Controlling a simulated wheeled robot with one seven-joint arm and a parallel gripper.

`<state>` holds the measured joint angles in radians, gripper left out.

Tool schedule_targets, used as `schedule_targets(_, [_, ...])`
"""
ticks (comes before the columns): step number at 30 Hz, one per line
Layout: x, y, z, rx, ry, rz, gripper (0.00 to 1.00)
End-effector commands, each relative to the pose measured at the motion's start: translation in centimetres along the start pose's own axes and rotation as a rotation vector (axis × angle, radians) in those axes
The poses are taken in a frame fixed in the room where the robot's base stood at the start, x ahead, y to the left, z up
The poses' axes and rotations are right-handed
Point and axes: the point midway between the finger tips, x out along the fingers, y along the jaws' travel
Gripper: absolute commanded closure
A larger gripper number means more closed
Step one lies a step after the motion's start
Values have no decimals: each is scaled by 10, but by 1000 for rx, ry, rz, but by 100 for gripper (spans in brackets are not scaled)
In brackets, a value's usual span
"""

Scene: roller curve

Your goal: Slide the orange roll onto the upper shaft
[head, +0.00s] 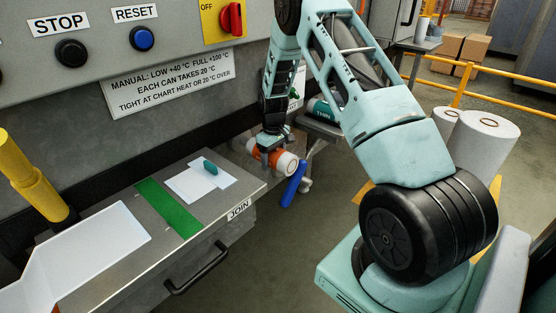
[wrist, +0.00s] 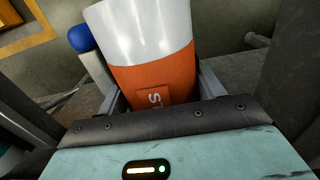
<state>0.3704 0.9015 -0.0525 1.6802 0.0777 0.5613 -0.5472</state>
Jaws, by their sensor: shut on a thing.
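The orange roll (head: 287,163), white with an orange band, is held off the end of the table in the head view. My gripper (head: 270,148) is shut around its orange band from above. In the wrist view, the orange roll (wrist: 150,70) lies between the gripper fingers (wrist: 156,92), with its white part pointing away from the palm. Part of a printed label shows on the band. I cannot pick out the upper shaft with certainty in either view.
A blue-ended bar (head: 293,185) is just right of and below the roll; blue also shows in the wrist view (wrist: 80,38). A teal roll (head: 321,108) lies behind. The metal table (head: 110,198) is at left, below the control panel wall. White rolls (head: 484,140) stand at right.

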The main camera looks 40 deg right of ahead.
Motion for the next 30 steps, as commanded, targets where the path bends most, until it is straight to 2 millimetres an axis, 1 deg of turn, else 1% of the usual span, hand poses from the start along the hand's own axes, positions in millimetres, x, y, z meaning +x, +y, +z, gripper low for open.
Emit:
schedule_targets(18, [0, 0, -40, -1, 2, 1, 71])
schedule_targets(24, [0, 0, -47, 0, 0, 0, 71])
schedule_targets(30, [-1, 0, -50, 0, 1, 1, 71])
